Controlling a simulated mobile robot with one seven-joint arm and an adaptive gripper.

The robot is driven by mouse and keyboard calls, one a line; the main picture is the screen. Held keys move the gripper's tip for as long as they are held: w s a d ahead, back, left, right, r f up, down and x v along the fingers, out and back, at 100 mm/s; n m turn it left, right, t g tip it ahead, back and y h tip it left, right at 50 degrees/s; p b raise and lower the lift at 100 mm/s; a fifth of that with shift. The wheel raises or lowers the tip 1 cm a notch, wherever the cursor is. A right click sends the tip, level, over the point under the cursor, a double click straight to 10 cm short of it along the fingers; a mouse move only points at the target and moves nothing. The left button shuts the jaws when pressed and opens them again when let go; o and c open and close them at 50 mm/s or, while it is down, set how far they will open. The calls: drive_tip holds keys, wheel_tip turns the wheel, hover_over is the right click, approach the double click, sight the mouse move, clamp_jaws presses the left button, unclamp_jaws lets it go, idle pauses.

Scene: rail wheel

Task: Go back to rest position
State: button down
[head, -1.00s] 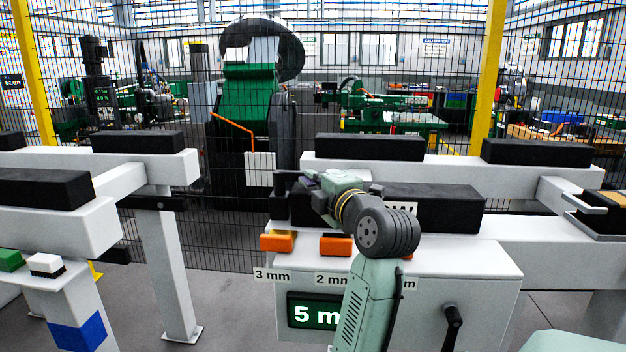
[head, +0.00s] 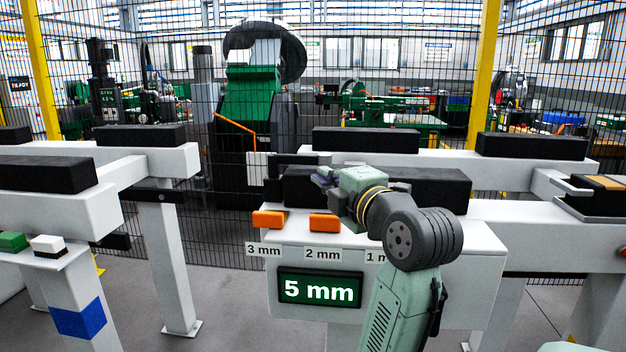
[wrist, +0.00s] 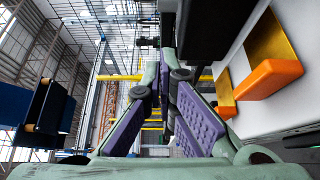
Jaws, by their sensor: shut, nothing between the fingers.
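My gripper (head: 322,180) is at the end of my folded arm, above the white bench box (head: 480,245) and in front of a black pad (head: 440,188). In the wrist view its purple-padded fingers (wrist: 163,85) are shut with nothing held between them. Two orange blocks (head: 269,219) (head: 324,222) sit on the box top above the "3 mm" and "2 mm" labels. They also show at the right of the wrist view (wrist: 268,78), apart from the fingers. A green display (head: 320,288) reads "5 mm". My arm partly hides the third label.
White beams with black pads (head: 140,135) stand left and behind. A mesh fence with yellow posts (head: 485,75) closes off the machines. A green block (head: 12,241) and a white-and-black block (head: 48,245) sit on a ledge at left. Grey floor is clear between the stands.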

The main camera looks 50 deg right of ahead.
drive_tip(key=shift+d+v, duration=0.2)
drive_tip(key=shift+v, duration=0.75)
